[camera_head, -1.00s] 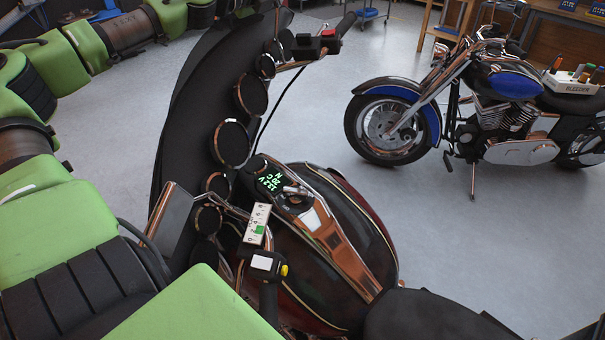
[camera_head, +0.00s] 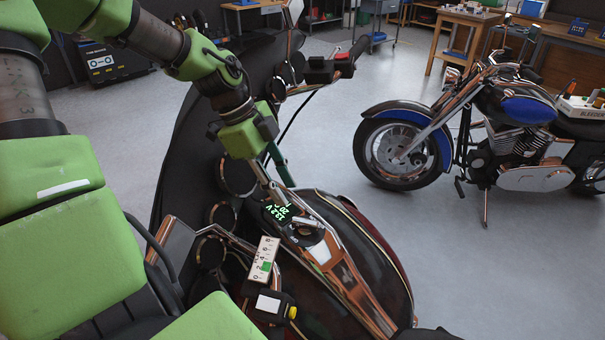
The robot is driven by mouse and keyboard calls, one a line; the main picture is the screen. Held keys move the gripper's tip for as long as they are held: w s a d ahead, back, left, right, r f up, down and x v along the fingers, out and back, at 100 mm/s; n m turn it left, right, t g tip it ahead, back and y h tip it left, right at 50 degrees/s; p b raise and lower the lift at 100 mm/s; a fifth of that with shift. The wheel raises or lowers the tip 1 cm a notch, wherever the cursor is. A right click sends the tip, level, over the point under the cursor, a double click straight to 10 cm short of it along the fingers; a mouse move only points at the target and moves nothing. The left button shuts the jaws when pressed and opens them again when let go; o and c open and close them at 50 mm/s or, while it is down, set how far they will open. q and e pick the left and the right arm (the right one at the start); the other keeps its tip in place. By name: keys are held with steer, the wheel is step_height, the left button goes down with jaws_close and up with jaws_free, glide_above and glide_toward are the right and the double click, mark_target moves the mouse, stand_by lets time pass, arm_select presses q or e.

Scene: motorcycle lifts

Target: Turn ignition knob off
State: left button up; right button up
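The ignition knob (camera_head: 307,235) is a small dark dial in the chrome console on top of the near motorcycle's tank. It sits just behind the small display (camera_head: 277,212) with green digits. My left gripper (camera_head: 287,193) points down at the console from above, over the display's far edge. Its two fingers, one teal and one grey, are apart with nothing seen between them. The tips are short of the knob and not on it. The knob's exact turn is too small to read. My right gripper is not in view.
The near motorcycle's handlebar (camera_head: 316,75) and dark fairing with round gauges stand close to my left arm. A white gauge strip (camera_head: 263,259) and a switch box (camera_head: 270,305) are in front of the console. A blue motorcycle (camera_head: 405,150) stands at the right, with clear floor between.

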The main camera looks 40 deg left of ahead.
mark_target(303, 221)
arm_select(q)
steer(key=x, duration=1.1)
steer(key=shift+w+p, duration=0.1)
steer(key=shift+p, duration=0.2)
steer(key=shift+r, duration=0.1)
jaws_close()
